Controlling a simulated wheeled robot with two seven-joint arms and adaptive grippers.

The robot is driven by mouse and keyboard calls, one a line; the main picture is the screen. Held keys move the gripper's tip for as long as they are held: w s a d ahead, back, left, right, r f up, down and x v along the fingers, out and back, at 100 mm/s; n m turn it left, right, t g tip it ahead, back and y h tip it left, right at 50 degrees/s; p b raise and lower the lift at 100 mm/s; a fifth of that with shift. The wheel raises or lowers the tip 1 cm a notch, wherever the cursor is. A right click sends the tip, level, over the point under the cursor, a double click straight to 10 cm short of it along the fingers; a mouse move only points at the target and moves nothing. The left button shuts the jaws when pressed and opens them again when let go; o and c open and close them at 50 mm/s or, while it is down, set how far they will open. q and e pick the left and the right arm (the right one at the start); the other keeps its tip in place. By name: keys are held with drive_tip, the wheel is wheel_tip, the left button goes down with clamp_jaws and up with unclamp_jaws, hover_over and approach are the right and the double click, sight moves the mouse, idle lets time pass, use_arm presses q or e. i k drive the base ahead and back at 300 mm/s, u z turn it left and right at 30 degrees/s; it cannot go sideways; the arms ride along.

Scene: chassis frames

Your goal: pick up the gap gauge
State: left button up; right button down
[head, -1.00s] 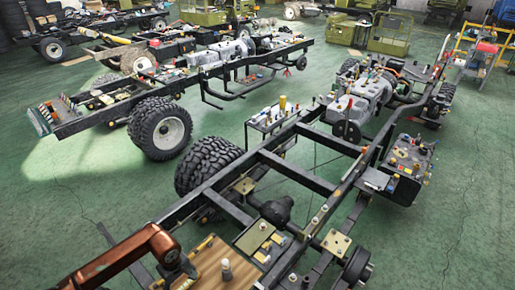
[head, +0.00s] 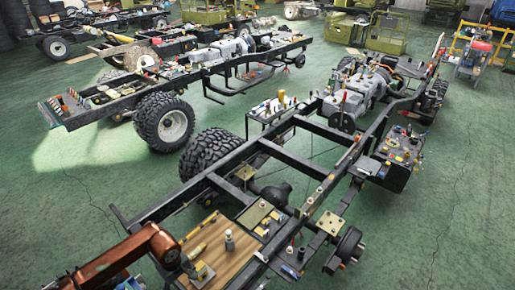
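I cannot single out the gap gauge; the small tools on the near chassis are too small to tell apart. A wooden board (head: 222,255) lies on the near end of the chassis frame, with a grey cylindrical piece (head: 229,241) upright on it and a yellow strip along its edge. My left arm, orange-brown, comes in from the lower left. Its dark gripper (head: 192,272) is over the left part of the board, beside a small yellow-and-grey item (head: 203,273). Whether its fingers are open or touch that item is unclear. My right gripper is out of view.
The near chassis frame (head: 292,152) runs diagonally to the upper right, with a big tyre (head: 210,155) on its left. A side tray of small parts (head: 405,146) is at right. A second chassis (head: 235,62) stands behind. Green floor (head: 440,220) is clear at right.

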sight(201, 268)
drive_tip(key=k, duration=1.45)
